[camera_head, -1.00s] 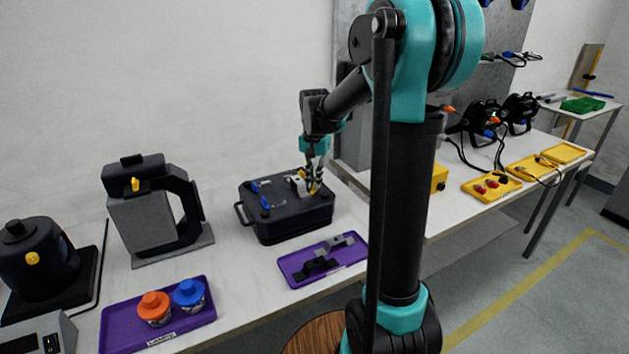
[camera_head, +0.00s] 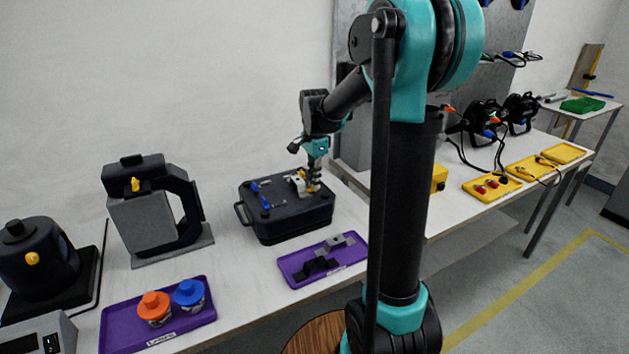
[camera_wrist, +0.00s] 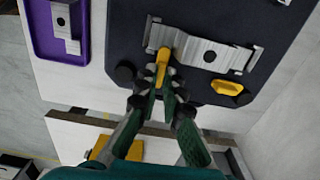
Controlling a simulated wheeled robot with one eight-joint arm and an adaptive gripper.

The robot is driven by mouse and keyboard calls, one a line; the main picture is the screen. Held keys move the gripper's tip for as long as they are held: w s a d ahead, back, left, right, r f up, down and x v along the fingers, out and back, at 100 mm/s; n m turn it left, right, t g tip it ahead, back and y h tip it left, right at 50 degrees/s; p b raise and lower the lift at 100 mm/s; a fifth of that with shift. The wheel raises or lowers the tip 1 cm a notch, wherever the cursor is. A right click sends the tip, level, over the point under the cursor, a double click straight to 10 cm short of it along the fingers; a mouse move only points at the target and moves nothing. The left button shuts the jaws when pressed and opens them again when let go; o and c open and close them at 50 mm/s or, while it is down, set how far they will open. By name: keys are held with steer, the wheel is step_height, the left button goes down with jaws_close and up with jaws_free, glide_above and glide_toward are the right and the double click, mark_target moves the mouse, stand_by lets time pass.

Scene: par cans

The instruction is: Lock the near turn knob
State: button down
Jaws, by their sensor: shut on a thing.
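The black case (camera_head: 288,222) lies on the white table, with blue pieces and a grey metal bracket on its top. In the wrist view a silver clamp bracket (camera_wrist: 209,54) lies on the dark case top (camera_wrist: 120,30). It has a yellow knob (camera_wrist: 163,57) at its left end and another yellow knob (camera_wrist: 227,88) lower right of it. My gripper (camera_wrist: 161,78) is shut on the yellow knob at the left end. In the head view my gripper (camera_head: 313,182) is at the case's right side, and its fingertips partly hide the bracket there.
A purple tray (camera_head: 289,271) with grey and black pieces lies in front of the case. Another purple tray (camera_head: 122,325) holds an orange-lidded and a blue-lidded jar. A grey and black machine (camera_head: 140,219) stands to the left. Yellow trays (camera_head: 477,193) lie farther right.

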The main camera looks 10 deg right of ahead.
stand_by(0.3)
steer(key=c, duration=1.9)
jaws_free()
steer(key=shift+c, duration=0.2)
step_height(320, 180, up, 12)
steer(key=shift+s, duration=0.1)
